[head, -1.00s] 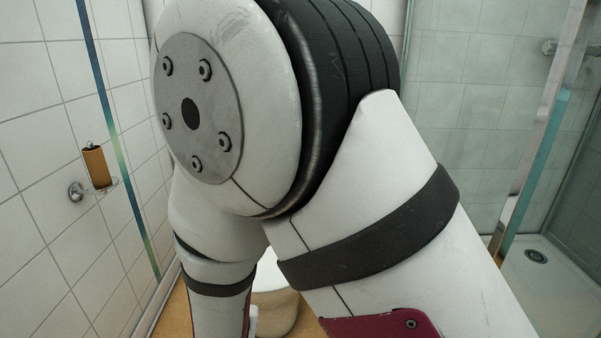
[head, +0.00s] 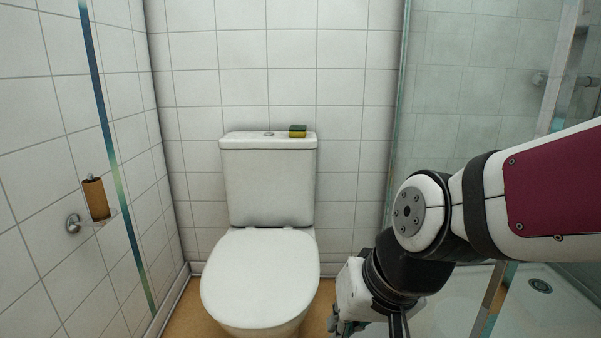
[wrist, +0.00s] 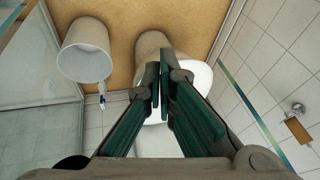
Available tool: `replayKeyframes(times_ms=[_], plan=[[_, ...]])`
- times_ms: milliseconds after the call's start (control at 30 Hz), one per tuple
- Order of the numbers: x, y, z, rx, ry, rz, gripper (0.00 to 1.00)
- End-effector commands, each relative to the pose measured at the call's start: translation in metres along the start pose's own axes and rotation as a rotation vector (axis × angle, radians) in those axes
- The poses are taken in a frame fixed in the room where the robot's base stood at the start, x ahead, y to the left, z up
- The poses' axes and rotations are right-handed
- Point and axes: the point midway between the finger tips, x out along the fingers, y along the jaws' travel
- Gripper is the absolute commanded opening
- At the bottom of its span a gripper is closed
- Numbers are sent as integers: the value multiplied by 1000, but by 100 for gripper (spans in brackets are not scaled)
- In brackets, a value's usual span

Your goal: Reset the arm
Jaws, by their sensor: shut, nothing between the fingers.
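My gripper (wrist: 160,88) shows in the wrist view with its two dark fingers with green pads brought together, holding nothing. In the head view my arm comes in from the right edge and bends down, with the gripper low, right of the toilet; the fingertips are not clear there. The toilet (head: 260,275) has its lid down and stands against the back wall. It is partly hidden behind my fingers in the wrist view (wrist: 152,48).
A green and yellow sponge (head: 298,132) sits on the toilet tank (head: 268,185). A brown roll (head: 95,198) is on the left wall. A glass shower enclosure (head: 465,130) stands on the right. A white bin-like container (wrist: 85,50) is on the floor.

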Motion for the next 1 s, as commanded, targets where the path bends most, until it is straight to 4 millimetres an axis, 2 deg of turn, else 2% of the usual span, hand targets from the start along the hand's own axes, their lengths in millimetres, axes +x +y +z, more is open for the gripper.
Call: replayKeyframes(times_ms=[33,100,300,633,700,1000], plan=[[-15,11,10,2,-14,18,0],[-33,27,29,3,-51,48,0],[-77,66,88,22,-158,146,0],[-127,104,171,100,-296,282,0],[-137,99,159,91,-290,276,0],[-176,89,132,82,-250,275,0]])
